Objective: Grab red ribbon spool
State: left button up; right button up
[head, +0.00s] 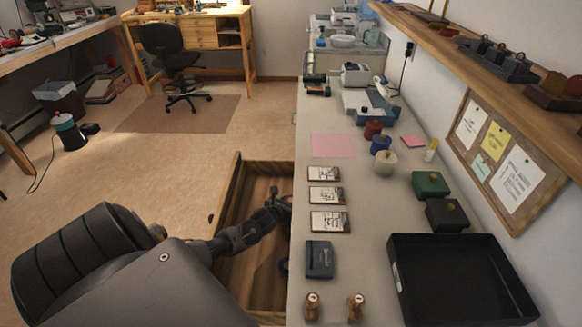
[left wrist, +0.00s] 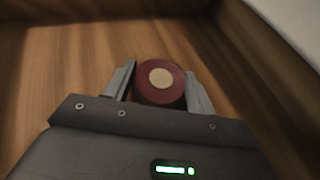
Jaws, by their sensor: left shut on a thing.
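The red ribbon spool (left wrist: 160,96) shows in the left wrist view as a dark red disc with a pale round centre. My left gripper (left wrist: 158,90) is shut on it, with one grey finger on each side. In the head view my left gripper (head: 281,200) reaches into the open wooden drawer (head: 231,190) beside the counter. The spool is small and mostly hidden by the gripper there. My right gripper is not in view.
A dark blue round thing (head: 284,268) lies in the drawer by the counter side. The grey counter (head: 335,255) edge rises close to my left gripper's right. It carries cards, a dark box (head: 320,259), lidded pots and a black tray (head: 396,275).

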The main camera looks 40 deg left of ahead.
pick_arm(q)
notch_tip(320, 180, up, 3)
jog(key=shift+f, duration=0.2)
jog(key=s+a+r, duration=0.6)
jog(key=s+r, duration=0.3)
jog(key=s, duration=0.3)
jog(key=shift+s+a+r, duration=0.2)
jog(key=shift+s+r, duration=0.05)
jog(key=shift+r, duration=0.1)
